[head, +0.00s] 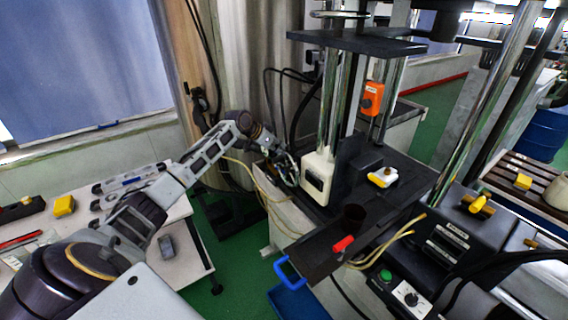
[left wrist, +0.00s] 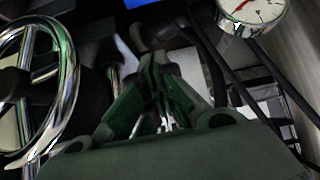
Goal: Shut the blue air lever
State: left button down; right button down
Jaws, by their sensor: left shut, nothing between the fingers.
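My left gripper (head: 288,172) reaches in from the left, beside the white housing at the base of the press column. In the left wrist view its fingers (left wrist: 156,62) are together and empty, pointing at dark machine parts and a hose. I cannot make out the blue air lever for certain. A small bright blue patch (left wrist: 145,6) shows at the top edge of the left wrist view, beyond the fingertips. I cannot tell whether it is the lever. My right gripper is not in view.
A pressure gauge (left wrist: 250,12) and dark hoses lie right of the fingers, a chrome handwheel (left wrist: 42,85) left. In the head view, a tray with a blue U-shaped handle (head: 289,272) and a red grip (head: 343,244) stands in front. A light worktable (head: 185,212) is at left.

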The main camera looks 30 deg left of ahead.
pick_arm(q)
jog(key=shift+s+f+m, duration=0.25)
jog(key=shift+m, duration=0.05)
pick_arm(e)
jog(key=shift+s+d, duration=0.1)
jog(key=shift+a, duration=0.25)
